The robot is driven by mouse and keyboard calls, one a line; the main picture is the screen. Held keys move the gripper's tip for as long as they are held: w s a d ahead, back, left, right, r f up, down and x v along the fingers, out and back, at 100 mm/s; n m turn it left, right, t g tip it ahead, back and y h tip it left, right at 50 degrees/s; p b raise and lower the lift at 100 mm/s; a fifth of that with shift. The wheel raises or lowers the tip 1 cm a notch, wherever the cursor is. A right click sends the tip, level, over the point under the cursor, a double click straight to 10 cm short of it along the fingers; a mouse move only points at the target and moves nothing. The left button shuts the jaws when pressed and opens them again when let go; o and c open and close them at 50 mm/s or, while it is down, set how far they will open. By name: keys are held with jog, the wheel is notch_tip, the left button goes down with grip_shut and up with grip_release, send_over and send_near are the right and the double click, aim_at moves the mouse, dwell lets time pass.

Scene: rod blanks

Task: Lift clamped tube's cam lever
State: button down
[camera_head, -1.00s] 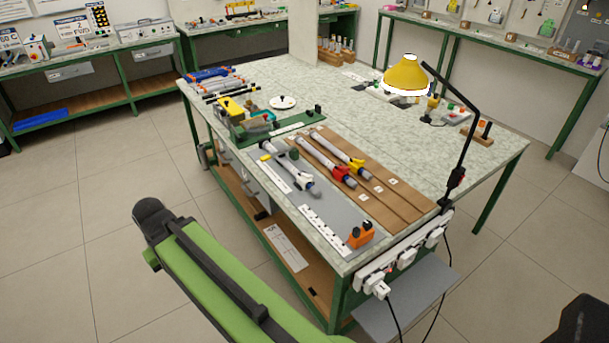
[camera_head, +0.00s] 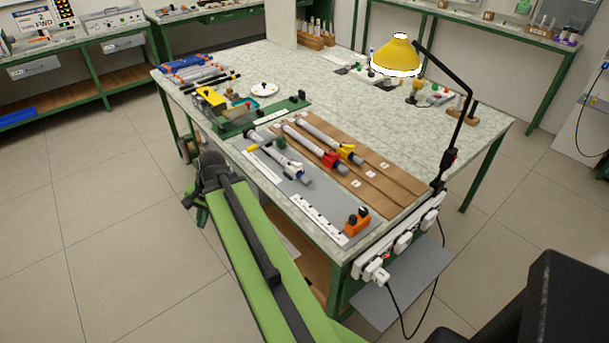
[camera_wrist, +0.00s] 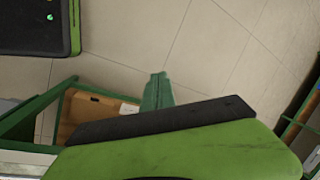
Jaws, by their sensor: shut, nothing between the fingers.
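A grey tube (camera_head: 274,152) lies on the grey mat (camera_head: 290,208) near the table's left edge. A yellow piece (camera_head: 252,149) and a dark green knob (camera_head: 281,141) are beside it, and a white lever (camera_head: 296,168) is at its near end. Two more grey tubes lie on brown boards, one with a red lever (camera_head: 330,160) and one with a yellow lever (camera_head: 346,152). I cannot tell from here which tube is clamped. My gripper (camera_wrist: 158,77) is shut and empty over the floor beside the table in the wrist view, away from the tubes.
The green table edge and its wooden lower shelf (camera_wrist: 88,112) are close to my gripper. An orange block (camera_head: 356,222) sits at the mat's near end. White sockets (camera_head: 405,240) line the near edge.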

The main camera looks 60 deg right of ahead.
jog(key=s+d+r+m+t+h+b, duration=0.1)
jog(key=s+d+m, duration=0.5)
jog(key=d, duration=0.6)
jog(key=s+d+r+m+t+h, duration=0.2)
jog(key=s+d+m, duration=0.4)
jog(key=d+m, duration=0.5)
jog(key=s+d+r+m+t+h+b, duration=0.1)
jog(key=s+d+m+t, duration=0.2)
jog(key=d, duration=1)
jog(key=s+m, duration=0.3)
jog(key=m, duration=0.2)
jog(key=shift+s+d+r+m+t+h+b, duration=0.15)
jog(key=shift+s+d+m+t+h+b, duration=0.15)
jog(key=shift+s+d+h, duration=0.1)
jog(key=shift+w, duration=0.1)
